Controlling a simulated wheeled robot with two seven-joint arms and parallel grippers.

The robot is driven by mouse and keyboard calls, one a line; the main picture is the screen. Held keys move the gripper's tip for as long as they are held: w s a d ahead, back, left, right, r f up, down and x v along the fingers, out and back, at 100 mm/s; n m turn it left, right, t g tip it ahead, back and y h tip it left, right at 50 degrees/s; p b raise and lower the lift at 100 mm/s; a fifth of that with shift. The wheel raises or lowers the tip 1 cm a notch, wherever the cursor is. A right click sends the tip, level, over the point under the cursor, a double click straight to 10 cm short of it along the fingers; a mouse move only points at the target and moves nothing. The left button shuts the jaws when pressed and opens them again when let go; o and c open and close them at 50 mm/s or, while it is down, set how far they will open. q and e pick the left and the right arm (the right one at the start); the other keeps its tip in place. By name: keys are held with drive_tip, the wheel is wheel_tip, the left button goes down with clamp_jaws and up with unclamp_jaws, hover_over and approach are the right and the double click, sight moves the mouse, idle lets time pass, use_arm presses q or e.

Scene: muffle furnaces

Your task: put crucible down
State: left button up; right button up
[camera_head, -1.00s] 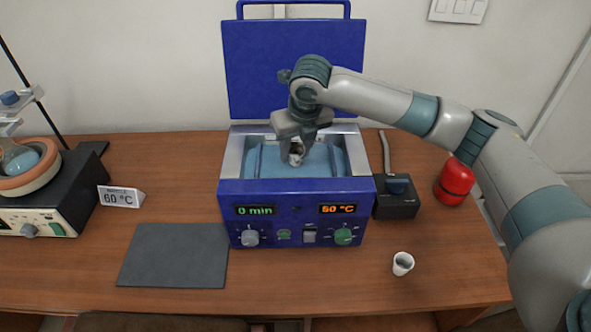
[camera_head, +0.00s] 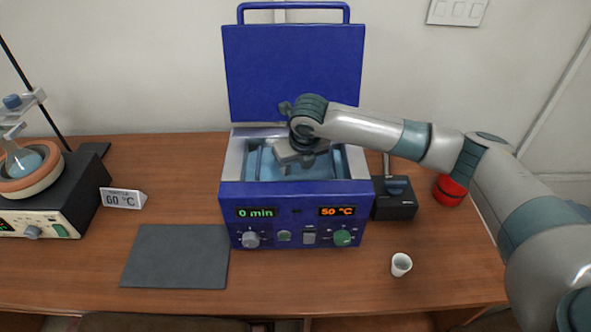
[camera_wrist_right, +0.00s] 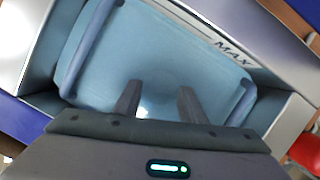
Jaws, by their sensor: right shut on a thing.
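My right gripper (camera_head: 297,168) reaches down into the open blue water bath (camera_head: 260,212). In the right wrist view its two fingers (camera_wrist_right: 160,103) point into the light-blue basin and are a little apart. It is shut on the crucible, which is mostly hidden; only a small pale patch shows by the fingers. I cannot tell whether the crucible touches the basin floor. A white cup (camera_head: 401,264) stands upright on the table to the bath's front right. My left gripper is not in view.
The raised blue lid (camera_head: 293,70) stands behind the arm. A dark mat (camera_head: 176,257) lies at front left. A black device (camera_head: 395,205) and a red object (camera_head: 449,190) stand right of the bath. A temperature sign (camera_head: 122,198) and a flask apparatus (camera_head: 38,195) are at left.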

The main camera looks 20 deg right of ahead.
drive_tip(key=shift+f, duration=0.1)
drive_tip(key=o, duration=1.1)
drive_tip(key=shift+c, duration=0.2)
drive_tip(key=b+v, duration=0.2)
drive_tip(key=v, duration=1)
